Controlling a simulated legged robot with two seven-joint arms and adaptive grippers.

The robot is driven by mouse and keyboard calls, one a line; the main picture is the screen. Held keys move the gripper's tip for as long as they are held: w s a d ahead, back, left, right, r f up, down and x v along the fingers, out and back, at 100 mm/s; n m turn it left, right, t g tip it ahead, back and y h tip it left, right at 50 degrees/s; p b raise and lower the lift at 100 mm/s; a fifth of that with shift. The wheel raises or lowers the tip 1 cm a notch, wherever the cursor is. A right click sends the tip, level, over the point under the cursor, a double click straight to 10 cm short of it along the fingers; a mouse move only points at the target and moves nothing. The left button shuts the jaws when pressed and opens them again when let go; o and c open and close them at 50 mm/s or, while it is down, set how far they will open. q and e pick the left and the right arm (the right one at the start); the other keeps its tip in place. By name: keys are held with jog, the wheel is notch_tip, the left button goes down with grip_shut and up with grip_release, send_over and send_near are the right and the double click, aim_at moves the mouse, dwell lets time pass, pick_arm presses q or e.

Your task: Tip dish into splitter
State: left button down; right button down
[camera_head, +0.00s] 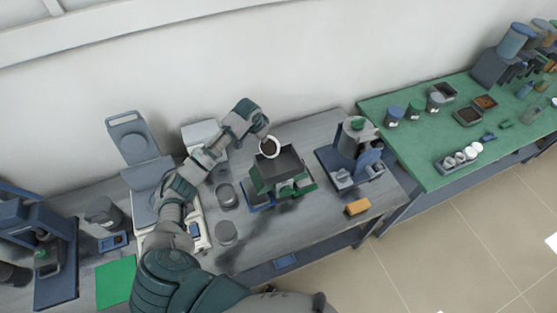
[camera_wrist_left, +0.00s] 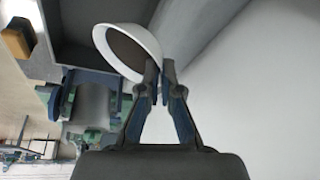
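A small white dish (camera_head: 270,147) with dark brown material in it is held at its rim by my left gripper (camera_head: 261,136). The dish is tilted, at the back edge of the splitter (camera_head: 281,176), which has a dark grey open hopper and green parts. In the left wrist view, the fingertips (camera_wrist_left: 158,70) are closed on the rim of the white dish (camera_wrist_left: 150,48), and the dark hopper wall (camera_wrist_left: 75,52) lies beside and beyond it. I cannot tell whether any material has left the dish. My right gripper is out of view.
Dark round containers (camera_head: 226,234) stand left of the splitter on the grey bench. A blue-grey machine (camera_head: 352,155) stands to its right, with an orange block (camera_head: 357,207) near the front edge. A green table (camera_head: 430,165) with jars and trays is farther right.

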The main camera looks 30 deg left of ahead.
pick_arm(q)
jog(key=shift+d+r+y, duration=0.25)
jog(key=shift+y, duration=0.15)
jog(key=shift+s+d+r+y, duration=0.1)
jog(key=shift+d+r+y, duration=0.35)
jog(key=shift+y, duration=0.35)
jog(key=shift+s+d+r+m+t+y, duration=0.1)
jog(key=shift+d+r+m+t+y, duration=0.15)
jog(key=shift+d+m+t+y, duration=0.4)
jog(key=shift+n+g, duration=0.25)
jog(key=shift+s+d+r+y, duration=0.15)
jog(key=shift+d+r+y, duration=0.2)
jog(key=shift+y, duration=0.5)
jog(key=shift+f, duration=0.1)
